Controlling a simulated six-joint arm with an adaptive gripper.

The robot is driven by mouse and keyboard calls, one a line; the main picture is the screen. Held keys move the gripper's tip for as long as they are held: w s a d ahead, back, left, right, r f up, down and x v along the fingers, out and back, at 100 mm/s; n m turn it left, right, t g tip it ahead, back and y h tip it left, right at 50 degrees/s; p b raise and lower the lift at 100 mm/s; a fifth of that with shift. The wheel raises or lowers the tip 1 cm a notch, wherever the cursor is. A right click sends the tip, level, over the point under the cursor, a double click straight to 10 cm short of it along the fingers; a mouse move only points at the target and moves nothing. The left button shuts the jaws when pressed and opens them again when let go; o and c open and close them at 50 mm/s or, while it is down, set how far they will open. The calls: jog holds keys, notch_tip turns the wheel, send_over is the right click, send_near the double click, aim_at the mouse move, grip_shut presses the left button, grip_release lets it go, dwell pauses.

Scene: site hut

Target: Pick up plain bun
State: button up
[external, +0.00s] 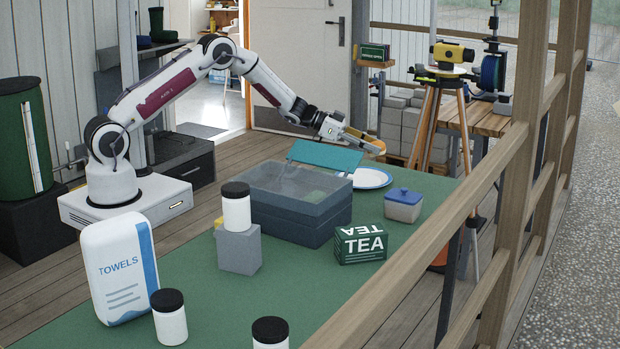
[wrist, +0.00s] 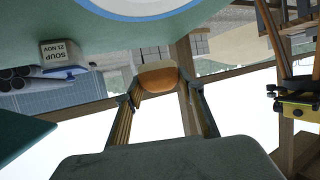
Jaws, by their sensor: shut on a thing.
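The plain bun (wrist: 158,77), tan and rounded, is between my two fingertips in the wrist view. My gripper (wrist: 158,90) is shut on it, with a finger against each side. In the external view, my gripper (external: 362,139) is raised above the far end of the green table, and the bun (external: 376,146) shows at its tip. The bun is clear of the table. A white plate with a blue rim (external: 371,178) lies below; part of it also shows at the top of the wrist view (wrist: 140,8).
A dark blue box (external: 290,219) with a clear top and raised teal panel (external: 325,155) stands near the plate. A blue-lidded tub (external: 403,206), tea box (external: 361,243), white jars and towels pack (external: 120,268) share the table. A wooden railing (external: 400,255) runs along the right.

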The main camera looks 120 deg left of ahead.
jog(key=shift+r, duration=0.2)
dwell(0.6)
jog(key=shift+w+d+r+g, duration=0.1)
jog(key=shift+w+r+g, duration=0.1)
jog(key=shift+r+g, duration=0.4)
jog(key=shift+d+r+h, duration=0.35)
jog(key=shift+r+h, duration=0.15)
jog(key=shift+r, duration=0.15)
jog(key=shift+s+d+r+m, duration=0.1)
jog(key=shift+d+m, duration=0.2)
jog(key=shift+s+d+f+g, duration=0.35)
jog(key=shift+s+f, duration=0.15)
jog(key=shift+s, duration=0.15)
jog(key=shift+s+d+f+g, duration=0.25)
jog(key=shift+s+f+g, duration=0.15)
jog(key=shift+s, duration=0.2)
jog(key=shift+f, duration=0.1)
jog(key=shift+f, duration=3.05)
